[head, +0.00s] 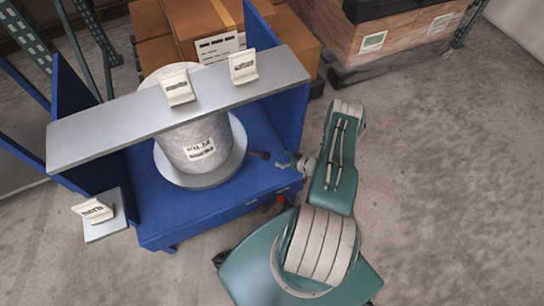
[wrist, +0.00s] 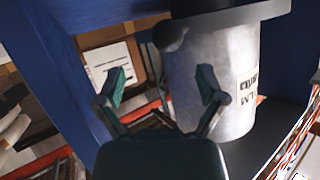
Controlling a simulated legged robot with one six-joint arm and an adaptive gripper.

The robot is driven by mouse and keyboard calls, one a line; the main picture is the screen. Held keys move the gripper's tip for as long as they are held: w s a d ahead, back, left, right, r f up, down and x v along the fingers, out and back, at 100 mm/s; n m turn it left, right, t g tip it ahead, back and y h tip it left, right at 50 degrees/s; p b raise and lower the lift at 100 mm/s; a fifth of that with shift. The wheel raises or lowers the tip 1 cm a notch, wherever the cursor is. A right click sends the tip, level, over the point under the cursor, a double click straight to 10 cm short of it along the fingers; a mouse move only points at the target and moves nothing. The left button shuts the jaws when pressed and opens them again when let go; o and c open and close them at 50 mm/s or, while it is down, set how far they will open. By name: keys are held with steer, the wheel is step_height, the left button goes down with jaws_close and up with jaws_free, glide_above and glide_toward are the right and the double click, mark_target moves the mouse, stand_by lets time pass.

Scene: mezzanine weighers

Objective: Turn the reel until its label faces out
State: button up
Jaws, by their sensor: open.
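The reel (head: 192,143) is a pale grey-white cylinder standing on a round grey flange (head: 228,172) in a blue stand. Its label, with dark print that looks like "FILM", shows on the near side, turned slightly right in the head view. In the wrist view the reel (wrist: 210,65) appears upside down, with the label at its right edge. A dark round knob (wrist: 168,36) sits by the flange edge. My gripper (head: 268,159) is at the flange's right side, open. In the wrist view its fingers (wrist: 163,80) are spread and empty, the right one overlapping the reel in the picture.
A grey crossbar (head: 120,113) spans the blue stand above the reel, carrying two cards. Another card (head: 93,211) stands on a small plate at left. Cardboard boxes (head: 210,25) stand behind, with a wrapped pallet load (head: 375,45) further right. The right floor is clear.

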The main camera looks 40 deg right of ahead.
steer(key=v, duration=0.4)
stand_by(0.5)
